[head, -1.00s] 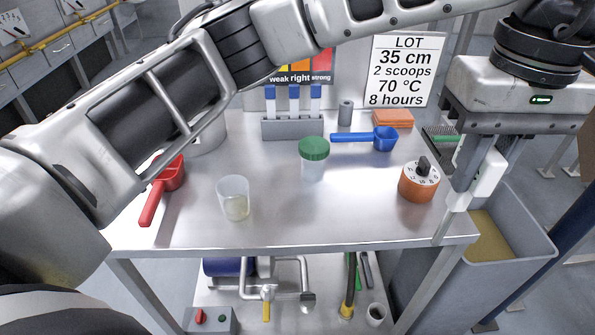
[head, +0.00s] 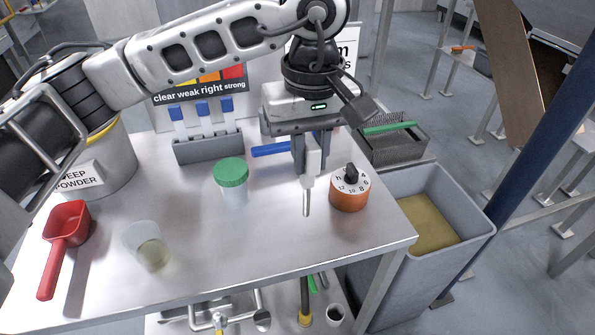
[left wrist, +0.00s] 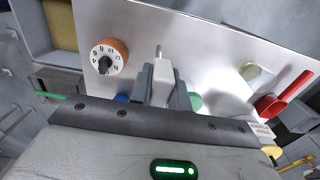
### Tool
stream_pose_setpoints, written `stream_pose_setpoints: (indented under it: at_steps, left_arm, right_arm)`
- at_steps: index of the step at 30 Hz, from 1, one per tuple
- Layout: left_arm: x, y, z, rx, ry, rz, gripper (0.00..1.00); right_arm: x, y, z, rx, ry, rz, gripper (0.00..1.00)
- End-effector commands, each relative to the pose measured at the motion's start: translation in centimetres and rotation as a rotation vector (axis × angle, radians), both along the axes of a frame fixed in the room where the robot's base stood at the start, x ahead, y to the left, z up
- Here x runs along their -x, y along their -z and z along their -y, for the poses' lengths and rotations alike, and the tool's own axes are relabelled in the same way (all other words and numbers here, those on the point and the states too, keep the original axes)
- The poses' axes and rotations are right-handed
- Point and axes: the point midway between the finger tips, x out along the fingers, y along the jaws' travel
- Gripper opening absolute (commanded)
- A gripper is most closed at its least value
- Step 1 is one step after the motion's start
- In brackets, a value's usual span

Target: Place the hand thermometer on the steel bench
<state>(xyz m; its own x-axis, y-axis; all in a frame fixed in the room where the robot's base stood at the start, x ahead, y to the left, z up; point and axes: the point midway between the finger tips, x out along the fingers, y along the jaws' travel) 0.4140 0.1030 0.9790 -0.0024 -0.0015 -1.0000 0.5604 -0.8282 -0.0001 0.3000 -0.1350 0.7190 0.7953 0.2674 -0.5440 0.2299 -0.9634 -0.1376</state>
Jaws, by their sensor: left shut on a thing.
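My left gripper (head: 312,145) is shut on the hand thermometer (head: 308,183), a slim white-grey body with a thin metal probe pointing down. In the left wrist view the thermometer (left wrist: 160,76) stands out between the two grey fingers of the gripper (left wrist: 162,94). The gripper and thermometer are over the steel bench (head: 270,255), just left of the orange dial timer (head: 348,198). I cannot tell whether the probe tip touches the bench top. My right gripper is in neither view.
A green-lidded jar (head: 232,183), clear cup (head: 148,248) and red scoop (head: 62,243) stand to the left. A grey bin (head: 455,217) is right of the bench. The bench's front middle is clear.

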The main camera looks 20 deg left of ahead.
Motion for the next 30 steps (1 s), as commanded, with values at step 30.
stream_pose_setpoints:
  at_steps: [30]
  left_arm:
    - [-0.5, 5.5, -1.7, 0.000, 0.002, 0.001, 0.40]
  right_arm:
    - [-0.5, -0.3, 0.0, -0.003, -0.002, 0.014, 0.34]
